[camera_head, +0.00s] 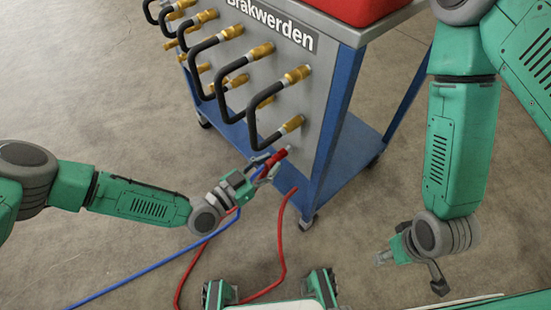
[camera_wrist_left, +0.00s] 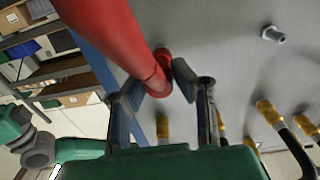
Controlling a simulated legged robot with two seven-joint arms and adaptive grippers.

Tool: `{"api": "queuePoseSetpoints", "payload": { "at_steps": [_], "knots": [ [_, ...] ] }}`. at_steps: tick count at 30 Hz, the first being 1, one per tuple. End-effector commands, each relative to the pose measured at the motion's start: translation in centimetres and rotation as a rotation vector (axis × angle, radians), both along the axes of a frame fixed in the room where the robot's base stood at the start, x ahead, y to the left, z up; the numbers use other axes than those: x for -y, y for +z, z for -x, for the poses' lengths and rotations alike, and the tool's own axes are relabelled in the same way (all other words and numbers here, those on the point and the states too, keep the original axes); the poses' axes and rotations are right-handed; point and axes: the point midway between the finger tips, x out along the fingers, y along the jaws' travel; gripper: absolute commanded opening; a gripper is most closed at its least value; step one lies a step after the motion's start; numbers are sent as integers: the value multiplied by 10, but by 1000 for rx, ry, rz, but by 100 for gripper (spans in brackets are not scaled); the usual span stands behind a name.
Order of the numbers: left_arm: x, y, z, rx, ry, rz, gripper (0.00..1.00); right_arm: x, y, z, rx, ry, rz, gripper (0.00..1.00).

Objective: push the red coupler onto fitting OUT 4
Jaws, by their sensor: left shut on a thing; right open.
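My left gripper (camera_head: 268,170) is shut on the red coupler (camera_head: 276,158), in front of the lower part of the grey panel (camera_head: 318,100). In the left wrist view the coupler (camera_wrist_left: 162,66) lies between the two dark fingers, with its thick red body running to the upper left. A bare silver fitting (camera_wrist_left: 273,34) stands out of the panel, to the right of and apart from the coupler. No fitting label is readable, so I cannot tell which is OUT 4. My right gripper (camera_head: 384,258) is open and empty, low at the right, away from the panel.
Brass fittings (camera_head: 298,74) with black bent hoses line the panel. The blue cart frame (camera_head: 336,115) and lower shelf (camera_head: 345,148) stand beside it. A red hose (camera_head: 283,245) and a blue hose (camera_head: 150,270) trail below. Floor (camera_head: 90,80) at the left is clear.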

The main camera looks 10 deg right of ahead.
Motion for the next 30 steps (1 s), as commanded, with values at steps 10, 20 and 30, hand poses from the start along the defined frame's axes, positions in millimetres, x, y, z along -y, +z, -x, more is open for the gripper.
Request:
{"api": "queuePoseSetpoints", "payload": {
  "at_steps": [10,20,30],
  "knots": [
    [-10,1,5,2,7,-8,0,0,5,0,0,0,0,51],
    [-24,1,13,3,7,-3,0,0,10,0,0,-1,0,51],
    [-33,1,21,2,6,-6,0,0,14,0,0,0,0,51]
  ]
}}
